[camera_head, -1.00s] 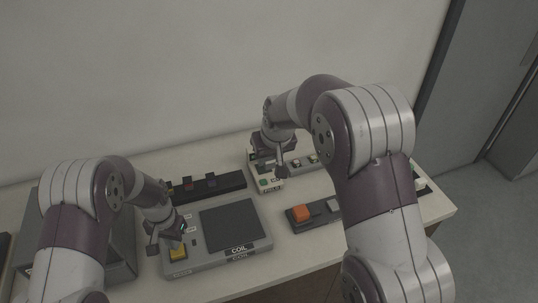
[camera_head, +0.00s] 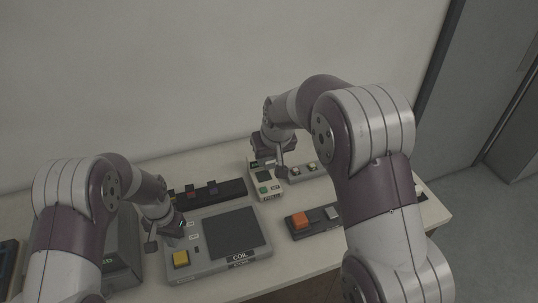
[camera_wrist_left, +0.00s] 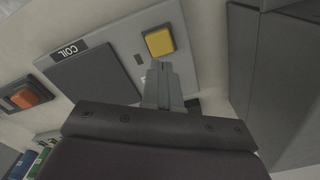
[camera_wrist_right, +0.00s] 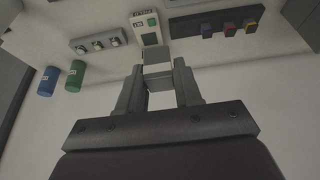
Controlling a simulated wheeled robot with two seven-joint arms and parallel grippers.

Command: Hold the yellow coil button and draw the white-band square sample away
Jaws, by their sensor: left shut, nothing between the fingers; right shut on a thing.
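The yellow coil button (camera_head: 180,259) sits on the grey COIL plate (camera_head: 205,265); it also shows in the left wrist view (camera_wrist_left: 159,42). My left gripper (camera_wrist_left: 157,66) is shut and empty, its tips just beside the button in that view; I cannot tell whether they touch it. My right gripper (camera_wrist_right: 158,76) is shut on a grey square block with a paler face (camera_wrist_right: 160,82), seemingly the white-band square sample. The block appears in front of a small pale device with a green button (camera_wrist_right: 150,22). In the head view the right gripper hides it.
A panel with an orange button (camera_head: 300,220) lies right of the COIL plate. A dark strip with coloured pieces (camera_head: 212,189) lies behind it. A grey box (camera_head: 120,260) stands at left. Blue (camera_wrist_right: 48,82) and green (camera_wrist_right: 75,75) cylinders show in the right wrist view.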

